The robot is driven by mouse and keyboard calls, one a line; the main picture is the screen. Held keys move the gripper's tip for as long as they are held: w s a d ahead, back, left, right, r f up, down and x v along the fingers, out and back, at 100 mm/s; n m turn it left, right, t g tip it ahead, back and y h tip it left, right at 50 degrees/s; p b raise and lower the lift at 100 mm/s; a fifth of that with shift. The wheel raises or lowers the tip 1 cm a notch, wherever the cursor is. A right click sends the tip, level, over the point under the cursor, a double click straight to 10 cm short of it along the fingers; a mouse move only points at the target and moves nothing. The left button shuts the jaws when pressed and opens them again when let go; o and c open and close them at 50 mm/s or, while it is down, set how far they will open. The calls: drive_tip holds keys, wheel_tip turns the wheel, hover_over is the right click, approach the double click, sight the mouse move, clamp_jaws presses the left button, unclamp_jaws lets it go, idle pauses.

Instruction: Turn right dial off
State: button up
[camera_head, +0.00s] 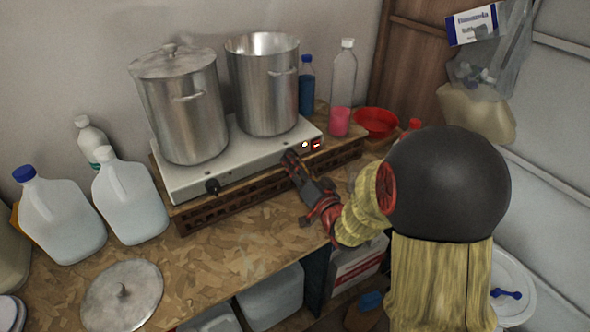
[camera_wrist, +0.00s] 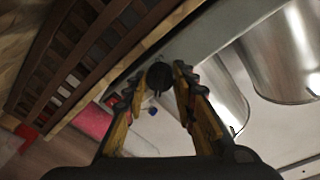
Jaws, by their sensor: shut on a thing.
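A white two-burner hot plate (camera_head: 185,186) stands on a wooden bench. Its left dial (camera_head: 212,186) is black and free on the front face. My gripper (camera_head: 291,158) is at the right end of the front face and covers the right dial in the head view. In the wrist view the right dial (camera_wrist: 158,76) is a round black knob between my fingertips, and my gripper (camera_wrist: 157,82) is shut on it. The dial's angle is hard to read. A small pale light and a red switch (camera_head: 317,145) show right of my gripper.
A lidded steel pot (camera_head: 184,115) and an open steel pot (camera_head: 264,90) stand on the hot plate. A slatted wooden crate (camera_head: 235,207) runs below its front. A clear bottle (camera_head: 343,80) and red bowl (camera_head: 377,122) stand right. White jugs (camera_head: 130,200) stand left.

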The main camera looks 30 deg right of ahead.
drive_tip(key=n+b, duration=0.5)
drive_tip(key=n+y+b, duration=0.1)
drive_tip(key=n+b, duration=0.4)
drive_tip(key=shift+d+f+n+t, duration=0.15)
drive_tip(key=shift+f+n+t, duration=0.05)
drive_tip(key=shift+n+t, duration=0.1)
idle(0.4)
drive_tip(key=o, duration=1.2)
drive_tip(key=shift+r, duration=0.1)
drive_tip(key=shift+c, duration=0.2)
drive_tip(key=s+f, duration=0.1)
drive_tip(key=s, duration=1.1)
